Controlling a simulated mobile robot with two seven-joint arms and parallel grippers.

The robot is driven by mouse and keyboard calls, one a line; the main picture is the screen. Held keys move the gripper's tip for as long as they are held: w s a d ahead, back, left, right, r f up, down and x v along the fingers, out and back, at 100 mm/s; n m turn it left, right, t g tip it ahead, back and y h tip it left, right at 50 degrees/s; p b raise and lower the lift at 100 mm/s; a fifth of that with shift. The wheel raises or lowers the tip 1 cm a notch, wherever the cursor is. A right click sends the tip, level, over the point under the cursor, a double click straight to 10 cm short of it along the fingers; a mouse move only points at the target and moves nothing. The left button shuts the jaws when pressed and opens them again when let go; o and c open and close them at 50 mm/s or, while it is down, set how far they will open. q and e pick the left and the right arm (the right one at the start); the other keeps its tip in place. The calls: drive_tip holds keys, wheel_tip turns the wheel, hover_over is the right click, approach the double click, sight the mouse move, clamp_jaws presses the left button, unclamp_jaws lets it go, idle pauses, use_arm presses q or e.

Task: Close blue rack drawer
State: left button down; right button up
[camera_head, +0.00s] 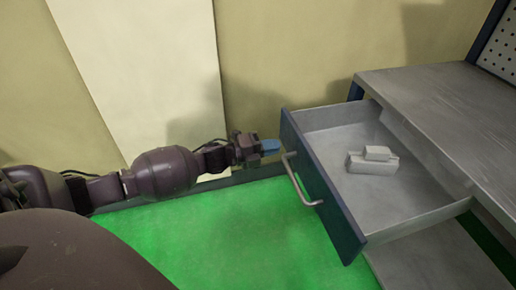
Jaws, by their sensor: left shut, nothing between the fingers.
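The blue drawer (332,208) of the rack stands pulled out, its dark blue front facing left, with a metal bar handle (297,180) on it. A small light grey block-like object (372,165) lies inside the drawer. My left gripper (270,147) comes in from the left and is shut and empty. Its blue fingertips are just left of the far end of the drawer front, near the handle's upper end. I cannot tell whether they touch the front. My right gripper is not in view.
The grey rack top (440,100) spreads at the right, with a pegboard (500,50) at the upper right corner. A grey lower shelf (430,262) lies under the drawer. A beige wall (300,50) stands behind. The green floor (230,235) left of the drawer is clear.

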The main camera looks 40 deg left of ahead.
sight(290, 143)
use_arm(q)
drive_tip(key=shift+x, duration=1)
drive_tip(key=shift+w+d, duration=0.3)
drive_tip(key=shift+w, duration=0.05)
drive_tip(key=shift+w, duration=0.1)
